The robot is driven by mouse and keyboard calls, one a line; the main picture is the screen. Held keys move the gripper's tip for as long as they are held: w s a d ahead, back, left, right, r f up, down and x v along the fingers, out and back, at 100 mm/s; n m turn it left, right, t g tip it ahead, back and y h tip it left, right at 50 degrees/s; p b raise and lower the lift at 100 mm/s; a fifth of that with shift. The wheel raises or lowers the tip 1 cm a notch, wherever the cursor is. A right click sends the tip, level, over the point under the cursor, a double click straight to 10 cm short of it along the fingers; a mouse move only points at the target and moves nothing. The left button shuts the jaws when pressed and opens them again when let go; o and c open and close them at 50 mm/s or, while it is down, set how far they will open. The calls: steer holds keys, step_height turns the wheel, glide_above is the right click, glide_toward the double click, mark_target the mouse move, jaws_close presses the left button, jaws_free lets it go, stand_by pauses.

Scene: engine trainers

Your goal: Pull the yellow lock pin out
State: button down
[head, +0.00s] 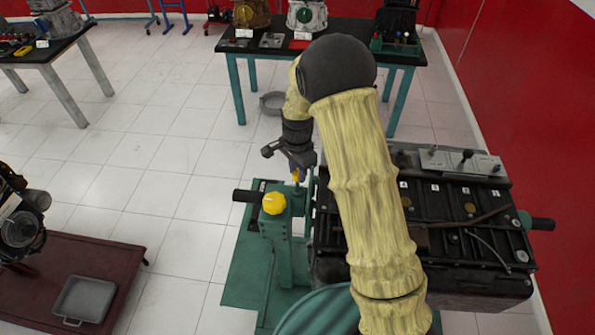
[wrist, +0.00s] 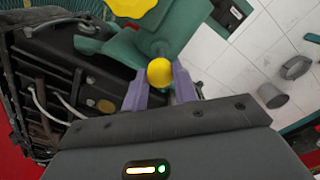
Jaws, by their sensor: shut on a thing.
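The yellow lock pin (wrist: 160,72) shows as a round yellow head between the two purple fingers of my gripper (wrist: 161,88) in the wrist view. The fingers are shut on it, one on each side. In the head view my gripper (head: 298,166) is at the top of the green stand, with the yellow pin (head: 296,175) a small spot at its fingertips.
A black engine block (head: 430,235) is mounted right of the stand, close to my arm. Black handles (head: 245,196) stick out at the side. A dark red cart (head: 95,262) with a grey tray stands at left. The tiled floor between is clear.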

steer(key=c, duration=1.1)
jaws_free()
steer(key=shift+r, duration=0.2)
steer(key=shift+w, duration=0.1)
step_height(320, 180, up, 17)
steer(key=b, duration=0.5)
steer(key=shift+r, duration=0.2)
steer(key=s+d+f+n+t+b, duration=0.1)
steer(key=s+d+f+n, duration=0.2)
steer(key=s, duration=0.3)
steer(key=s+d+f+n+b, duration=0.1)
steer(key=s+d+f+n, duration=0.3)
steer(key=s+f, duration=0.2)
steer(key=s+d+f+n+t+b, duration=0.1)
steer(key=s+d+f+n, duration=0.3)
steer(key=s, duration=0.4)
steer(key=shift+s+f+t+b, duration=0.1)
steer(key=shift+f+t+b, duration=0.2)
steer(key=shift+f+b, duration=0.15)
